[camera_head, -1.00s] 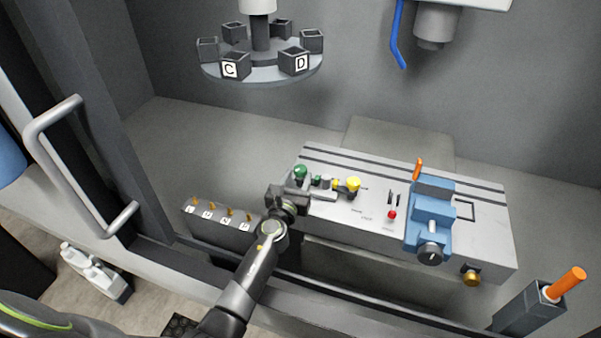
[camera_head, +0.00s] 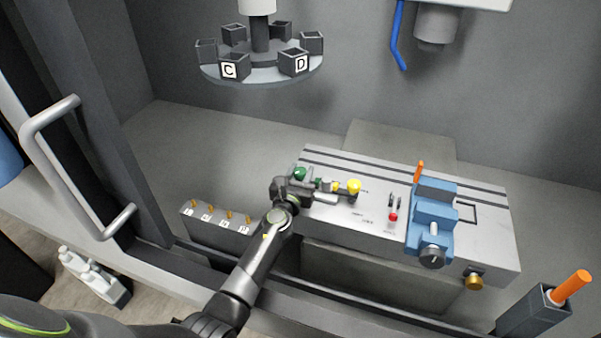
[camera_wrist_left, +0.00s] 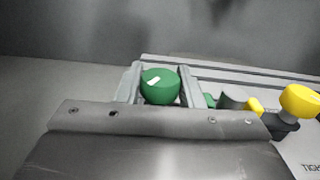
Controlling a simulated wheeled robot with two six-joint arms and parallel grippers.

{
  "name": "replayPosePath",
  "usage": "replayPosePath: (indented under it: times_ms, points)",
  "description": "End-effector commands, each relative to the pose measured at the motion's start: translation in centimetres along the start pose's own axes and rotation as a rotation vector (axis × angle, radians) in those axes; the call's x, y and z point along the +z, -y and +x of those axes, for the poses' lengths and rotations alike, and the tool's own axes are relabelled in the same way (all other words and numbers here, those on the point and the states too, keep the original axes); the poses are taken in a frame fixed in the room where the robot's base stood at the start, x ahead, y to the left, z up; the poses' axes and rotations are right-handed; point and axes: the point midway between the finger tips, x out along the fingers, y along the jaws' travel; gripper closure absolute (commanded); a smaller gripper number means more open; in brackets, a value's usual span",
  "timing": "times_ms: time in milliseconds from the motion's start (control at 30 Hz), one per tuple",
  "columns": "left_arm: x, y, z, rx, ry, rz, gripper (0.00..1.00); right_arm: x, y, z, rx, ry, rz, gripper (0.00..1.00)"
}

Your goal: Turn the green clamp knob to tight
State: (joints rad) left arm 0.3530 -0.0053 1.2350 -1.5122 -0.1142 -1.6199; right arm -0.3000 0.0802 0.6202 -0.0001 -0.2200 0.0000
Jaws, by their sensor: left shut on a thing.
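The green clamp knob (camera_head: 300,173) stands at the left end of the grey machine bed. It is a round green cap with a white mark on top, and the left wrist view shows it close up (camera_wrist_left: 160,86). My left gripper (camera_head: 298,180) comes in from the front left, with one finger on each side of the knob, and is shut on it. In the left wrist view the white mark (camera_wrist_left: 154,81) points slantwise across the cap. Part of the knob is hidden by the gripper body. My right gripper is not in view.
A yellow knob (camera_head: 354,186) on a clamp stands just right of the green one. A red button (camera_head: 393,217) and a blue vise (camera_head: 432,225) are farther right on the bed (camera_head: 350,215). A row of brass pegs (camera_head: 229,215) is at the left front. A lettered carousel (camera_head: 262,72) hangs behind.

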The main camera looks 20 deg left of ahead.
Motion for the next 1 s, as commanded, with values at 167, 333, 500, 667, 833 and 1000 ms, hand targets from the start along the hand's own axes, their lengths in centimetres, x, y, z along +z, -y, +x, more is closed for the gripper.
replayPosePath:
  times_ms: [167,333,500,667,833,1000]
  points:
    - [0.01,-0.13,0.03,-0.075,0.001,0.004,0.89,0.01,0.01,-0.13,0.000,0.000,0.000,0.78]
    - [-0.07,-0.13,0.05,-0.185,0.001,0.004,0.89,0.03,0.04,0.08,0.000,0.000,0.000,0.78]
    - [-0.05,-0.04,0.00,-0.251,0.000,0.001,0.89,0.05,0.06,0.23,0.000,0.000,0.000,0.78]
    - [-0.03,0.00,-0.02,-0.262,-0.001,0.000,0.89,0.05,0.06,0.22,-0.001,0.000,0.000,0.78]
    - [-0.03,0.01,-0.03,-0.261,-0.001,0.000,0.89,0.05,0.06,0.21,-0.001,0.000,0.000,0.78]
    - [-0.04,0.02,-0.03,-0.261,-0.001,0.000,0.57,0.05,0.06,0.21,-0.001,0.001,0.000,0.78]
